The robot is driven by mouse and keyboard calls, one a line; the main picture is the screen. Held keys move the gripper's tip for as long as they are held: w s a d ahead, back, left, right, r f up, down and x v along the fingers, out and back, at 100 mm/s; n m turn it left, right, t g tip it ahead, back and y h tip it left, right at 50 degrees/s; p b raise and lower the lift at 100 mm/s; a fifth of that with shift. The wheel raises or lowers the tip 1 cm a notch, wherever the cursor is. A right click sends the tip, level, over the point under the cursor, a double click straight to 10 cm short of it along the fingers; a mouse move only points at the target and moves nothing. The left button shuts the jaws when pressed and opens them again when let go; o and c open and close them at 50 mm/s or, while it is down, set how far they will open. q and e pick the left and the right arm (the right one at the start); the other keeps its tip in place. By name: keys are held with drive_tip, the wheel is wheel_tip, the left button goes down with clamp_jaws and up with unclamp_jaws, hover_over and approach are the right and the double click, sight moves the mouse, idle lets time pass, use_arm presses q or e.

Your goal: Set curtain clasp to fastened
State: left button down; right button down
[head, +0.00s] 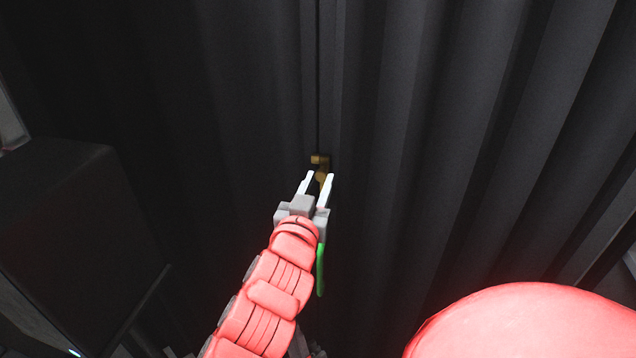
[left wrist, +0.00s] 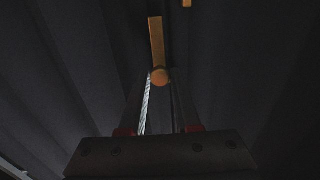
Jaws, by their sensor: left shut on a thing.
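The dark curtain (head: 440,110) hangs in folds with a vertical seam near the middle of the head view. The brass curtain clasp (head: 320,159) sits at this seam, just beyond my left fingertips. In the left wrist view the clasp shows as a narrow brass bar (left wrist: 156,42) with a round knob at its near end. My left gripper (head: 316,180) is shut on the knob end of the clasp, one finger on each side. A second small brass piece (left wrist: 187,3) shows at the top edge of the left wrist view, apart from the bar. My right gripper is not in view.
A dark box-like object (head: 75,235) stands at the left of the head view, apart from my left arm. The curtain fills most of the background on both sides of the seam.

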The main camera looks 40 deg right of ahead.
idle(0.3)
use_arm(q)
drive_tip(key=w+a+f+n+b, duration=0.2)
drive_tip(key=n+b, duration=0.5)
drive_tip(key=n, duration=0.2)
drive_tip(key=w+a+f+n+b, duration=0.2)
drive_tip(key=f+n+b, duration=0.1)
drive_tip(key=n+b, duration=0.4)
drive_tip(key=shift+w+f+n, duration=0.25)
drive_tip(key=shift+f+n, duration=0.1)
drive_tip(key=shift+n, duration=0.55)
drive_tip(key=c, duration=0.6)
unclamp_jaws()
drive_tip(key=shift+d, duration=0.1)
drive_tip(key=shift+c, duration=0.2)
